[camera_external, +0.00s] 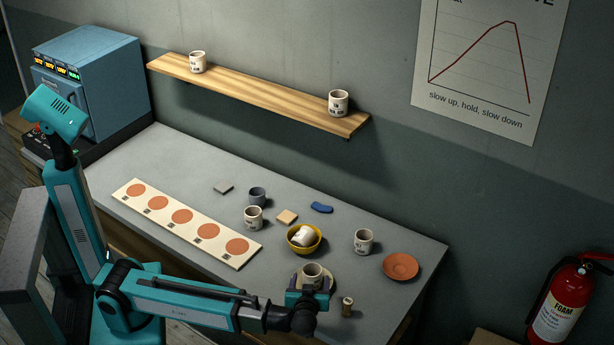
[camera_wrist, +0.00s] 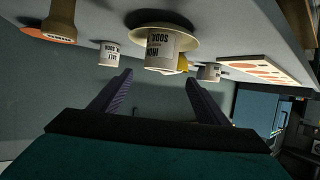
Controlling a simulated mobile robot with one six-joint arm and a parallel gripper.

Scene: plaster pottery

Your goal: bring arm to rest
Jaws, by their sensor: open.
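My gripper (camera_external: 311,285) is low over the front right of the worktop, beside a white mug (camera_external: 312,271) on a cream saucer (camera_external: 331,287). In the wrist view, which shows the worktop at the top, my two purple fingers (camera_wrist: 158,78) are spread apart with nothing between them. The labelled mug (camera_wrist: 170,48) on its cream saucer (camera_wrist: 190,38) stands beyond the fingertips, apart from them. My arm reaches out low from the left along the worktop's front.
A small brown cylinder (camera_external: 347,306) stands right. More mugs (camera_external: 253,217), (camera_external: 363,241) and a terracotta saucer (camera_external: 401,266) are nearby. A long board (camera_external: 150,197) with orange discs lies left.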

